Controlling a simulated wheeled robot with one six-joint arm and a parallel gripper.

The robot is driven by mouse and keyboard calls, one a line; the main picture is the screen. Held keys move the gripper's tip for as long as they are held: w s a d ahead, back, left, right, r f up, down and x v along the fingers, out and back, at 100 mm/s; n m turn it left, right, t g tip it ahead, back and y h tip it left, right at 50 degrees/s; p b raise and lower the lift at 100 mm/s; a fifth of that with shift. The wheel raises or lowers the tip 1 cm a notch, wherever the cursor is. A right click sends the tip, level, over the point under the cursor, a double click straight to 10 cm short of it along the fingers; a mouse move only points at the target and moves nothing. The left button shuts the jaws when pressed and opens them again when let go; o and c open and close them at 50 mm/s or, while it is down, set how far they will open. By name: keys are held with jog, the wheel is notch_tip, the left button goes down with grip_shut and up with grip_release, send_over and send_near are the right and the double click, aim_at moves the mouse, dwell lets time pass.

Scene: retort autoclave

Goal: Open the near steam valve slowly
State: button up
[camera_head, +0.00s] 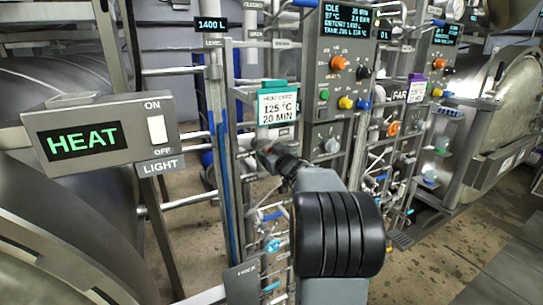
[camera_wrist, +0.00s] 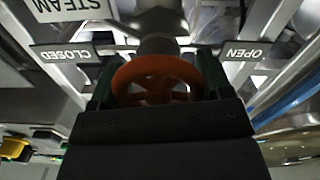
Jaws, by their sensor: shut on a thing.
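The near steam valve has an orange-red handwheel (camera_wrist: 157,75), seen close up in the wrist view. My gripper (camera_wrist: 155,90) is shut on the handwheel, with one dark finger on each side of its rim. A CLOSED label (camera_wrist: 64,53) stands to the left of the wheel and an OPEN label (camera_wrist: 244,52) to the right. A STEAM sign (camera_wrist: 78,8) shows upside down at the top left. In the head view my gripper (camera_head: 264,152) reaches into the pipe frame below the heat card, and the wheel is hidden there.
The heat card (camera_head: 278,108) hangs just above my gripper. A control panel (camera_head: 340,75) with coloured knobs stands to the right. A HEAT display box (camera_head: 98,134) is at the left. Pipes and rails crowd around the arm. Open floor (camera_head: 445,255) lies at the lower right.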

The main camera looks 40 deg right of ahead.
jog(key=n+b, duration=0.4)
jog(key=n, duration=0.4)
jog(key=f+n+b, duration=0.1)
jog(key=n+b, duration=0.4)
jog(key=n, duration=0.3)
jog(key=n+b, duration=0.5)
jog(key=n, duration=0.3)
jog(key=shift+a+f+n, duration=0.15)
jog(key=shift+n, duration=0.25)
jog(key=o, duration=0.9)
jog(key=s, duration=0.4)
jog(key=s+a, duration=0.1)
jog(key=s, duration=0.4)
jog(key=s+a, duration=0.1)
jog(key=s, duration=0.3)
jog(key=shift+s+b, duration=0.3)
jog(key=shift+s, duration=0.05)
